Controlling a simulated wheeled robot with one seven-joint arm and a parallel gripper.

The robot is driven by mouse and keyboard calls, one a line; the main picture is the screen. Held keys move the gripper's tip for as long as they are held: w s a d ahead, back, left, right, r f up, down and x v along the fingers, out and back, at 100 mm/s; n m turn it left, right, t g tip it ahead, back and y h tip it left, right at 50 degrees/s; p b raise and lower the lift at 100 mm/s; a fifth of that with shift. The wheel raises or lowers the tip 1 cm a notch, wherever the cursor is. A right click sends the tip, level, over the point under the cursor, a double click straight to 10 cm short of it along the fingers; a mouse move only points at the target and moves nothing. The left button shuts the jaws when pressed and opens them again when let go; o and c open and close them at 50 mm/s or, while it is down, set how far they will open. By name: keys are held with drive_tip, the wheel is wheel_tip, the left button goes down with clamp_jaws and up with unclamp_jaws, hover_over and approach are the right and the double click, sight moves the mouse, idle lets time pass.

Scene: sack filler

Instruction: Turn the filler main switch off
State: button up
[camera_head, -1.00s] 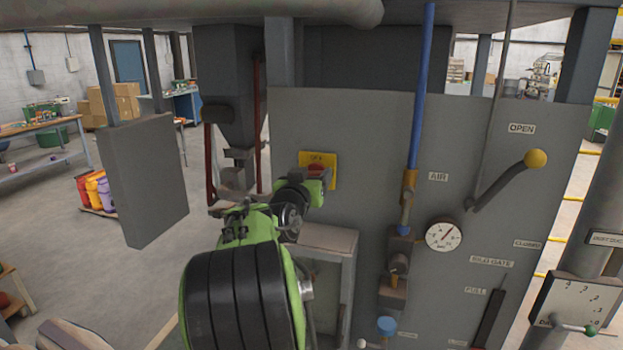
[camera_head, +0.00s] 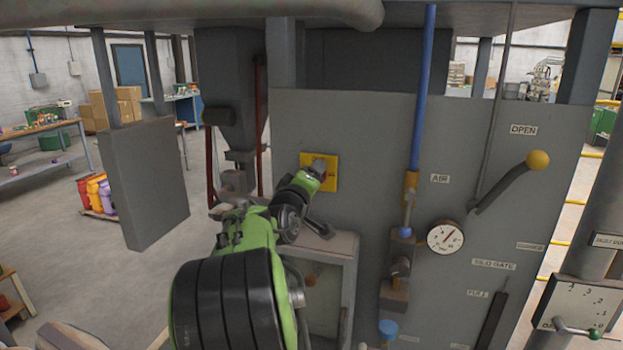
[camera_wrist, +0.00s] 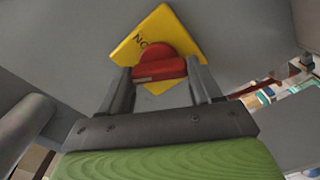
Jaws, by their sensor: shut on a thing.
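The main switch is a red rotary knob (camera_wrist: 160,62) on a yellow plate (camera_wrist: 180,32), fixed to the grey panel. In the wrist view part of the plate's lettering shows, an N and an O. My gripper (camera_wrist: 160,70) has a finger on either side of the knob and is shut on it. In the head view the yellow plate (camera_head: 332,184) is at the panel's upper left, and my gripper (camera_head: 320,168) covers most of the knob and the plate's label. Which way the knob points is hard to tell.
A blue air pipe (camera_head: 421,90) runs down the panel, with a pressure gauge (camera_head: 445,238) and a yellow-ended lever (camera_head: 538,160) to its right. A grey box frame (camera_head: 335,262) stands below the switch. A flat grey panel (camera_head: 145,182) stands at left.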

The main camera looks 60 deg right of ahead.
drive_tip(key=n+p, duration=0.1)
drive_tip(key=n, duration=0.4)
drive_tip(key=shift+f+n+p, duration=0.15)
drive_tip(key=shift+n+p, duration=0.2)
drive_tip(key=shift+n, duration=0.05)
idle(0.4)
drive_tip(key=o, duration=1.1)
drive_tip(key=shift+c, duration=0.2)
drive_tip(key=s+a+b, duration=0.2)
drive_tip(key=a, duration=1.3)
drive_tip(key=shift+s+a+b, duration=0.2)
drive_tip(key=shift+a+b, duration=0.1)
drive_tip(key=shift+b, duration=0.05)
